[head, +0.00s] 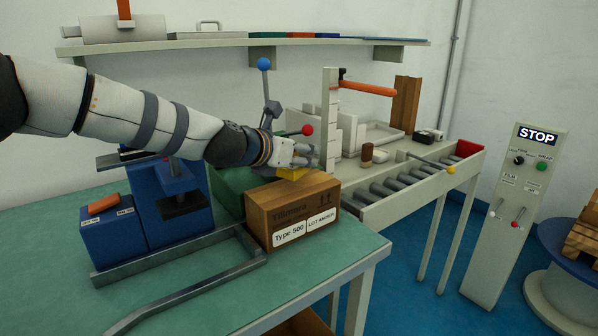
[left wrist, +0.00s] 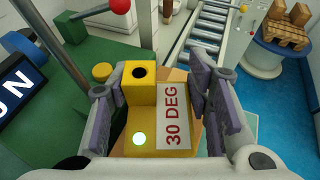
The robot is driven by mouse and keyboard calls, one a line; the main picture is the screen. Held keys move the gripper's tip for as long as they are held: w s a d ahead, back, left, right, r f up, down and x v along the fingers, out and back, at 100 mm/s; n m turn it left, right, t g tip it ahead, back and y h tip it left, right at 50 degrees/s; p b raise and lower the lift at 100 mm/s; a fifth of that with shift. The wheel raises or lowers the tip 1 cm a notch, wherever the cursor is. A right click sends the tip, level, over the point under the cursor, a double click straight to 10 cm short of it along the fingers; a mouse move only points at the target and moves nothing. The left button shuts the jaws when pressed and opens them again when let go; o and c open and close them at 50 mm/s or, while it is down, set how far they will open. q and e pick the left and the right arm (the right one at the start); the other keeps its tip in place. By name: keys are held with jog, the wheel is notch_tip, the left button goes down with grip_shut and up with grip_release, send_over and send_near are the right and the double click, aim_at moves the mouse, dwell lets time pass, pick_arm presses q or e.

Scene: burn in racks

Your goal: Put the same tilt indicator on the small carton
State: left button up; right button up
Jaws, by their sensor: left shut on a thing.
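The tilt indicator (head: 291,174) is a yellow L-shaped block. In the left wrist view the indicator (left wrist: 140,90) shows a white "30 DEG" label, a lit green lamp and a dark round hole. My left gripper (head: 306,158) is shut on it, with a finger on either side. The small carton (head: 270,218) is brown, with "Type 500" and "LOT" labels, and stands on the green table. The indicator is at the carton's top; whether it touches is hidden by the gripper. My right gripper is not in view.
A blue machine (head: 120,238) and a grey metal rail (head: 190,256) lie left of the carton. A green block (head: 230,184) stands behind it. A roller conveyor (head: 385,186) is to the right, and a STOP post (head: 515,220) farther right. The front of the green table (head: 230,312) is clear.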

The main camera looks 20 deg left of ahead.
aim_at(297, 168)
pick_arm(q)
jog(key=shift+f, duration=1.55)
jog(key=shift+f, duration=0.25)
jog(key=o, duration=1.1)
jog(key=shift+o, duration=0.2)
jog(key=shift+r, duration=0.1)
